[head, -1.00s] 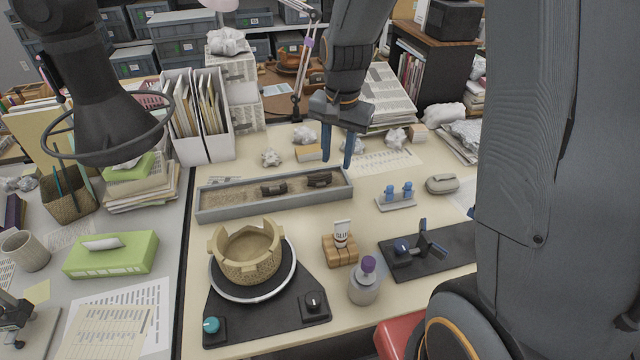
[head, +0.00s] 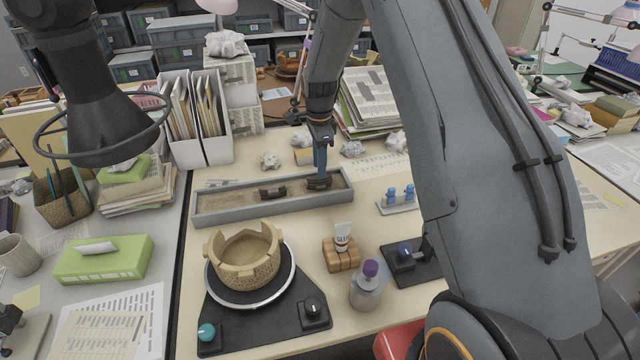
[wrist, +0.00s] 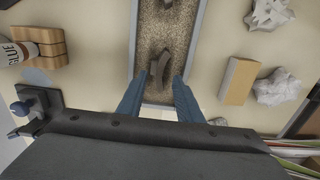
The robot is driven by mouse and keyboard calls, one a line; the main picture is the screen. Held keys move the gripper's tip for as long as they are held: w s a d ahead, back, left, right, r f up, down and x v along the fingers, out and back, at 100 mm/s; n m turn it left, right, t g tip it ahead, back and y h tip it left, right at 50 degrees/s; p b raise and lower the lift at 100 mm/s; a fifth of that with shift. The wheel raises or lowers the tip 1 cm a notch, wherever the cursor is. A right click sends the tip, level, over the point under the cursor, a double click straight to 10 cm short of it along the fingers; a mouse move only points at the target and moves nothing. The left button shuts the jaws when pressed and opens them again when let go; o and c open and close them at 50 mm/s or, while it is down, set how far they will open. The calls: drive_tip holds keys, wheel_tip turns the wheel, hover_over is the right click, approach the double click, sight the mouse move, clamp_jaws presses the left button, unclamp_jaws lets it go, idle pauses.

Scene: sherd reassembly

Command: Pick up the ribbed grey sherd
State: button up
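Two dark sherds lie in the long grey sand tray (head: 225,212). The right one, a curved dark grey sherd (head: 319,184), seems to have ridges and looks like the ribbed grey sherd. The other dark sherd (head: 272,191) lies to its left. My gripper (head: 321,176) points down over the right sherd in the head view. In the wrist view its two blue fingers (wrist: 159,77) are apart, with the curved sherd (wrist: 160,67) just ahead of and between their tips. I cannot tell whether they touch it. The other sherd (wrist: 167,4) is cut off at the top edge.
A tan pot (head: 245,260) stands on a round turntable in front of the tray. A glue tube (head: 342,236) in a wooden block and a purple-capped bottle (head: 368,284) stand to its right. Crumpled paper (head: 352,149) lies behind the tray.

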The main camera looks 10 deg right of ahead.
sight(320, 183)
drive_tip(key=shift+d+f+p, duration=0.1)
drive_tip(key=shift+f+p, duration=1.05)
drive_tip(key=shift+f, duration=1.4)
drive_tip(key=shift+c, duration=0.4)
clamp_jaws()
